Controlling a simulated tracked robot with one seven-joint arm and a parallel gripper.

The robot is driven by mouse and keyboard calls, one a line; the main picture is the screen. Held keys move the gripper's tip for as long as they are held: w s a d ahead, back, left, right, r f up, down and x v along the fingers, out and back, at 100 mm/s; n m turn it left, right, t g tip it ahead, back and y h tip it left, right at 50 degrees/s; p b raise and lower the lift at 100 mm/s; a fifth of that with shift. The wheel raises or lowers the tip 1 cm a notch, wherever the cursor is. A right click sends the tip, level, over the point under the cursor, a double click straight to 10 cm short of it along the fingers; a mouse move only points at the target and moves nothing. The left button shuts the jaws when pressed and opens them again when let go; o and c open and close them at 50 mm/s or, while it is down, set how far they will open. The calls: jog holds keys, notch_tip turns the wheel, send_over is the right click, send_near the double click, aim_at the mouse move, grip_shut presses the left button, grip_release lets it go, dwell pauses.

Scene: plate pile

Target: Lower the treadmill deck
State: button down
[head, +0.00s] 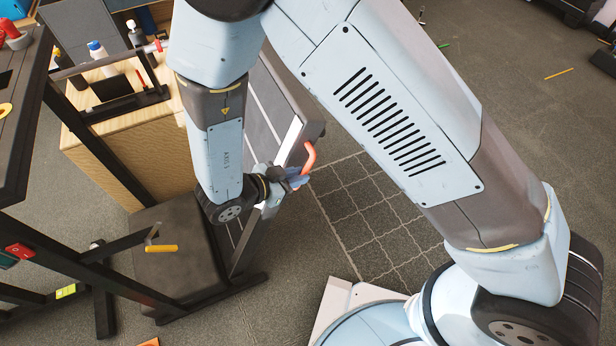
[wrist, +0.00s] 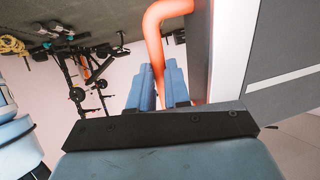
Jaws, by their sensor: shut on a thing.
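The treadmill deck (head: 262,112) stands steeply tilted up, a dark panel with pale stripes and a light edge, behind my arm in the head view. An orange-red bent handle (head: 309,157) sticks out from its right side. My gripper (head: 298,180) is shut on this handle. In the wrist view the handle (wrist: 154,35) passes down between the blue fingers (wrist: 160,90), and the deck (wrist: 282,45) fills the right side. My arm hides part of the deck in the head view.
A wooden cabinet (head: 120,160) with bottles on top stands left of the deck. A black frame (head: 70,255) and a dark pad with a yellow-handled part (head: 162,248) are at lower left. Floor with a pale marked grid (head: 372,222) lies clear right of the deck.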

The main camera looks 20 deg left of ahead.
jog(key=shift+s+a+r, duration=0.1)
jog(key=shift+s+a, duration=0.45)
jog(key=shift+s, duration=0.15)
